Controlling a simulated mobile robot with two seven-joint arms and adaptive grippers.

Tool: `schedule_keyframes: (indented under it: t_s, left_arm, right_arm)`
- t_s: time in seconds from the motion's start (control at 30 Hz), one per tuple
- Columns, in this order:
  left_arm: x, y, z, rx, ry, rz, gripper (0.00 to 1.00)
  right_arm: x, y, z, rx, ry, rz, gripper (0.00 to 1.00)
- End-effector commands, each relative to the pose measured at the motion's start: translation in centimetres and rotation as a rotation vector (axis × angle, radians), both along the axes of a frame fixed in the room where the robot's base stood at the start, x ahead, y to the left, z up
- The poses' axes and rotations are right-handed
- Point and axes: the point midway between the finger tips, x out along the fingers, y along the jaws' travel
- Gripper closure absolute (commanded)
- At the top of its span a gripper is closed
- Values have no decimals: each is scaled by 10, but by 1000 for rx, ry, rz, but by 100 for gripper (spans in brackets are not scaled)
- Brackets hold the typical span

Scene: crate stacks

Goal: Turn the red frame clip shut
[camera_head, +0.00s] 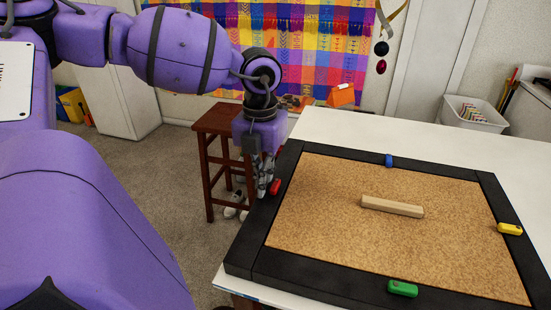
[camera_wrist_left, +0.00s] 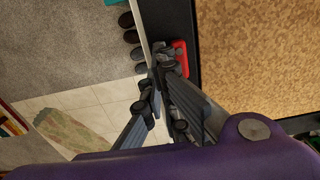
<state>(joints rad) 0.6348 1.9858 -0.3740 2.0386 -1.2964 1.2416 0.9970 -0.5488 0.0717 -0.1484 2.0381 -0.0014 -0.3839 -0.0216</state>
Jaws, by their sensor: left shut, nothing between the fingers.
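The red clip (camera_head: 275,186) sits on the left bar of the black frame (camera_head: 262,222), around a cork board (camera_head: 330,235). In the left wrist view the red clip (camera_wrist_left: 181,58) lies on the black bar, close against the fingertips. My left gripper (camera_head: 263,190) points down just left of the red clip; its fingers are shut with nothing between them. It also shows in the left wrist view (camera_wrist_left: 160,72). I cannot tell whether the fingertips touch the clip. The clip lies mostly along the bar. My right gripper is not in view.
A blue clip (camera_head: 388,160), a yellow clip (camera_head: 510,229) and a green clip (camera_head: 402,288) sit on the other bars. A wooden block (camera_head: 392,207) lies on the cork. A dark red stool (camera_head: 217,125) stands behind my left gripper. The white table (camera_head: 430,145) is clear behind the frame.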

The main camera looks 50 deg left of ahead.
Motion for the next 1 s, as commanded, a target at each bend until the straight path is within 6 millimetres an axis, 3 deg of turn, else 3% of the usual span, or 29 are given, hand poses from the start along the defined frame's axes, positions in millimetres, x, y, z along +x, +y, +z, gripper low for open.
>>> schedule_keyframes:
  t_s: [0.47,1.0]
  left_arm:
    - [2,-4,-1,0,0,0,100]
    - [3,-6,0,-1,0,0,100]
  right_arm:
    - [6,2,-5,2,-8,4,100]
    - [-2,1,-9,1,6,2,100]
